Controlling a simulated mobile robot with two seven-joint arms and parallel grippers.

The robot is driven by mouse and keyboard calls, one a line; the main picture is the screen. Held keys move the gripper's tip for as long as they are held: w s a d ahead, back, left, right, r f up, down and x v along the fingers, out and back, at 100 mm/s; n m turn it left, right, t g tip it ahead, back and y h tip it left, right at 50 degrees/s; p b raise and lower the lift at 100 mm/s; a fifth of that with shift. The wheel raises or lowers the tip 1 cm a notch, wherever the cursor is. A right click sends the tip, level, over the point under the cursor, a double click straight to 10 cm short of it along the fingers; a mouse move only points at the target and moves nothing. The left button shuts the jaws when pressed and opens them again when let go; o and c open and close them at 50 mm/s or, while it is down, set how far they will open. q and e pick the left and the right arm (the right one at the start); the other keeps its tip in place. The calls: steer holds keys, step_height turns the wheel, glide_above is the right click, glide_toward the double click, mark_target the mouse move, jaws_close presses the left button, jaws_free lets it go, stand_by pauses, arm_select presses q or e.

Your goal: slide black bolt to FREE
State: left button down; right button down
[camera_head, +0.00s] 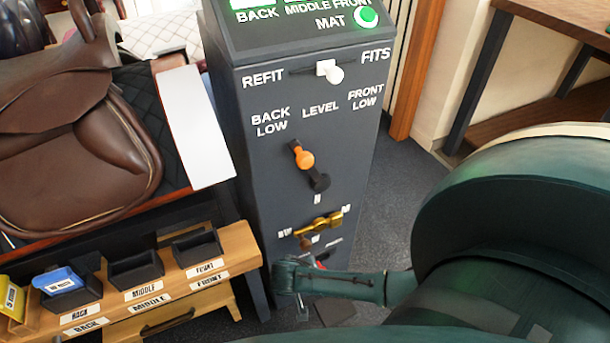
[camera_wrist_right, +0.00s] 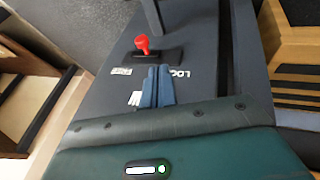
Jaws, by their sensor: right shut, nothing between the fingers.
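In the right wrist view the bolt's red knob (camera_wrist_right: 142,43) stands up from a dark slot plate (camera_wrist_right: 172,56) on the grey cabinet. It sits left of the slot's middle, on the side of the label that appears to read FREE (camera_wrist_right: 121,71). The LOCK label (camera_wrist_right: 180,73) is partly hidden. My right gripper (camera_wrist_right: 158,68) has its blue fingers together and empty, just below the slot and apart from the knob. In the head view my right wrist covers most of the bolt; a bit of red (camera_head: 321,264) shows behind it. My left gripper is not in view.
Above the bolt, the cabinet (camera_head: 245,130) carries a brass lever (camera_head: 320,224), an orange-knobbed lever (camera_head: 304,160) and a white knob (camera_head: 330,71). A wooden bench (camera_head: 240,245) with black bins and a saddle (camera_head: 75,150) stand to the left. Carpet is open to the right.

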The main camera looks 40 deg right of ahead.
steer(key=v, duration=0.2)
steer(key=shift+s+a+r+p, duration=0.1)
steer(key=shift+r+p, duration=0.2)
steer(key=shift+r, duration=0.05)
stand_by(0.4)
